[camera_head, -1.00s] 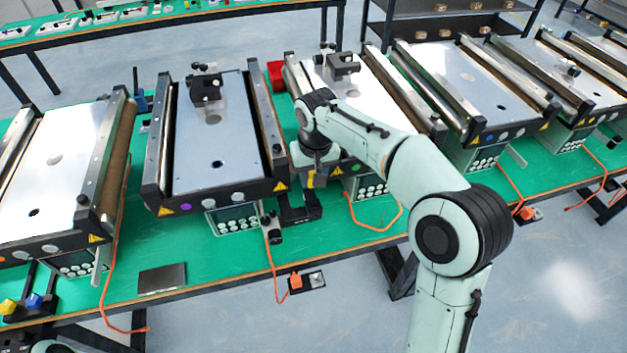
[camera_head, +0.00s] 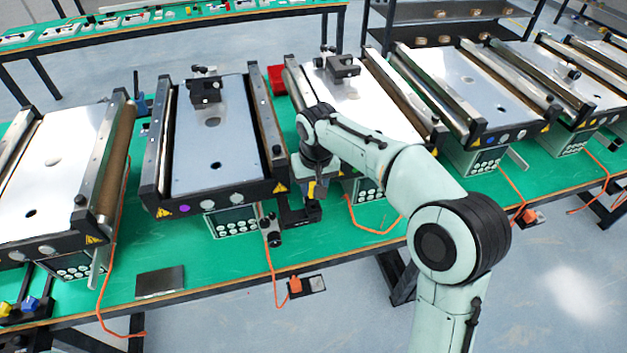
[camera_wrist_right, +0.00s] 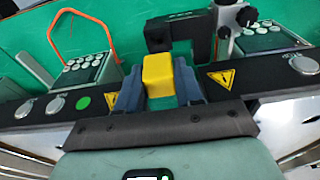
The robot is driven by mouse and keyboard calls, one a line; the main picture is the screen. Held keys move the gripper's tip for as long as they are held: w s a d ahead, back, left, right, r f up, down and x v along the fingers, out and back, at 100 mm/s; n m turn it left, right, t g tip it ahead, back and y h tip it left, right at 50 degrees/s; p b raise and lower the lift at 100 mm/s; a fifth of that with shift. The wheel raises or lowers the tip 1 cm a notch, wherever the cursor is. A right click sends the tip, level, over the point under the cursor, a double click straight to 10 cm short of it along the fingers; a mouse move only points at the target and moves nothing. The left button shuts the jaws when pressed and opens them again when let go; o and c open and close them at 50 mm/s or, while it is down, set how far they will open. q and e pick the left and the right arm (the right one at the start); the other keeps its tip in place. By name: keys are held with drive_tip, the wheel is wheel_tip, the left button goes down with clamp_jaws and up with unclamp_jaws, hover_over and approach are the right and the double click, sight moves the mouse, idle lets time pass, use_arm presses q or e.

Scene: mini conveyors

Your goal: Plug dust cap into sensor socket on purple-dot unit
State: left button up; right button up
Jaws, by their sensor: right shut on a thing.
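The purple-dot unit (camera_head: 210,150) is the left-centre conveyor in the head view, with a purple dot (camera_head: 185,209) on its front rail. My right gripper (camera_head: 314,188) is just right of that unit's front right corner. It is shut on a yellow dust cap (camera_wrist_right: 158,75), which sits between its blue-grey fingers in the right wrist view. A black bracket (camera_head: 298,212) stands beside the unit's front right corner, close to the cap; it also shows in the wrist view (camera_wrist_right: 182,35). I cannot make out the socket opening. My left gripper is not in view.
A green-dot conveyor (camera_head: 375,105) stands to the right, its dot (camera_wrist_right: 83,103) beside my gripper. A black post with knobs (camera_head: 271,230) stands before the purple-dot unit. Orange cables hang at the table edge. A dark plate (camera_head: 160,281) lies front left on green table surface.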

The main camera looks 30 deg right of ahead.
drive_tip(key=shift+f+b, duration=0.5)
drive_tip(key=shift+f, duration=0.75)
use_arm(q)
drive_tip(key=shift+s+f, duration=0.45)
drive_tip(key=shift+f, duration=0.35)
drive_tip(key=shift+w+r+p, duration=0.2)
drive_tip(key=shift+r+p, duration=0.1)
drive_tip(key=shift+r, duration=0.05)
use_arm(e)
drive_tip(key=shift+w, duration=0.1)
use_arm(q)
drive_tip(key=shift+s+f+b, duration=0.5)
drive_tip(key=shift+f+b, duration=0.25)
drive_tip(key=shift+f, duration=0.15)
use_arm(e)
drive_tip(key=shift+f, duration=1.4)
drive_tip(key=o, duration=1.1)
drive_tip(key=shift+r, duration=0.1)
